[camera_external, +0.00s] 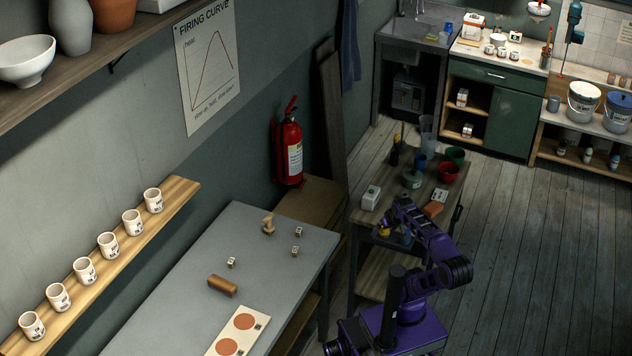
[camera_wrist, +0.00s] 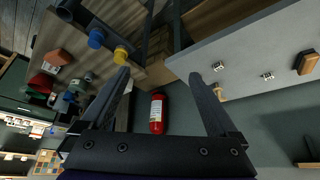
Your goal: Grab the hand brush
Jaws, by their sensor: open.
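A brown wooden block with a darker underside, which looks like the hand brush (camera_external: 222,286), lies on the grey table in the external view. It also shows at the right edge of the wrist view, as a wooden block with a dark lower side (camera_wrist: 306,62). My gripper (camera_wrist: 160,78) is open, with nothing between its fingers. It is well away from the brush, over by the wooden cart in the external view, where its fingers are hard to make out.
The grey table (camera_external: 246,236) also holds small marked cubes, a wooden knob-like tool (camera_external: 268,224) and a board with two orange discs (camera_external: 238,333). A red fire extinguisher (camera_external: 288,150) hangs on the wall. The cart (camera_external: 375,216) carries pots and an orange block (camera_external: 433,209). Floor at right is clear.

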